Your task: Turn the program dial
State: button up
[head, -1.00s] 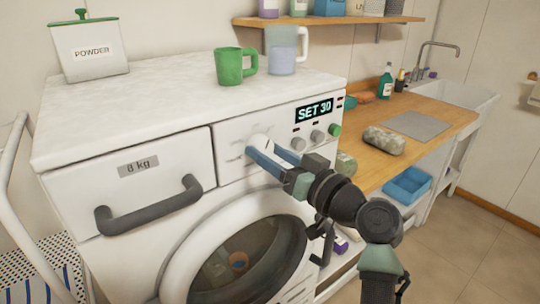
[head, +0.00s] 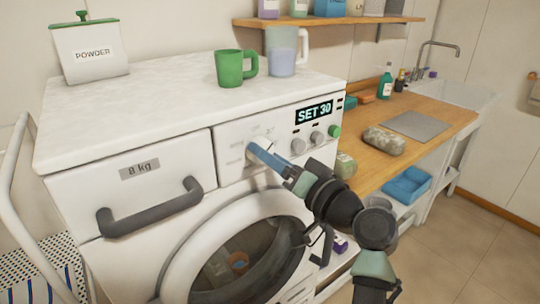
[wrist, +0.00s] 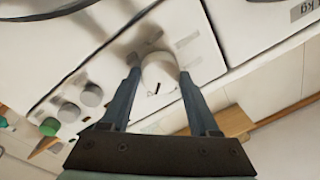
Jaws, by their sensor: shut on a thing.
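The program dial (wrist: 160,74) is a round white knob with a short dark mark on its face, on the washing machine's front panel. My gripper (wrist: 157,92) has one blue finger on each side of the dial and is shut on it. In the head view my gripper (head: 258,152) reaches the panel from the lower right and hides most of the dial. The display (head: 314,112) to the right of the dial reads SET 30. Faint printed labels surround the dial.
Grey knobs (head: 316,138) and a green button (head: 334,131) sit right of the dial. The drawer handle (head: 150,207) is to the left and the round door (head: 238,262) below.

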jog(key=shift+r, duration=0.1)
jog(key=o, duration=1.4)
jog(key=b+v, duration=0.1)
jog(key=v, duration=1.2)
jog(key=shift+b, duration=0.4)
